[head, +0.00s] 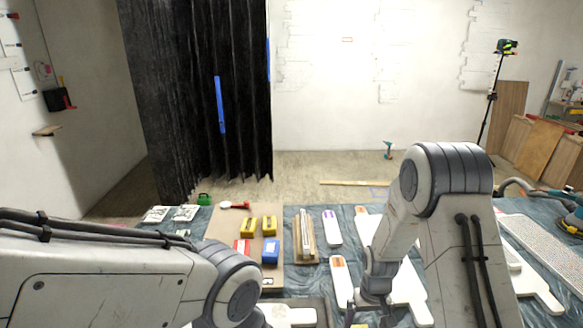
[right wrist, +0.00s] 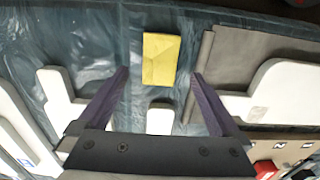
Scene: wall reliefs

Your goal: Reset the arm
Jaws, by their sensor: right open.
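My right arm (head: 440,200) comes in from the right in the head view, bent over the table with its wrist pointing down at the front. In the right wrist view my right gripper (right wrist: 160,74) is open, its two dark fingers spread with nothing held between them. A flat yellow piece (right wrist: 161,60) lies on the sheet beyond the fingertips. My left arm (head: 120,280) crosses the lower left of the head view. Its gripper is outside the picture.
A blue plastic sheet (head: 345,214) covers the table. White plaster pieces (head: 331,228), yellow boxes (head: 248,226), a blue box (head: 271,250) and a wooden tray (head: 304,232) lie on it. A grey board (right wrist: 222,52) is right of the yellow piece. A black curtain (head: 200,90) hangs behind.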

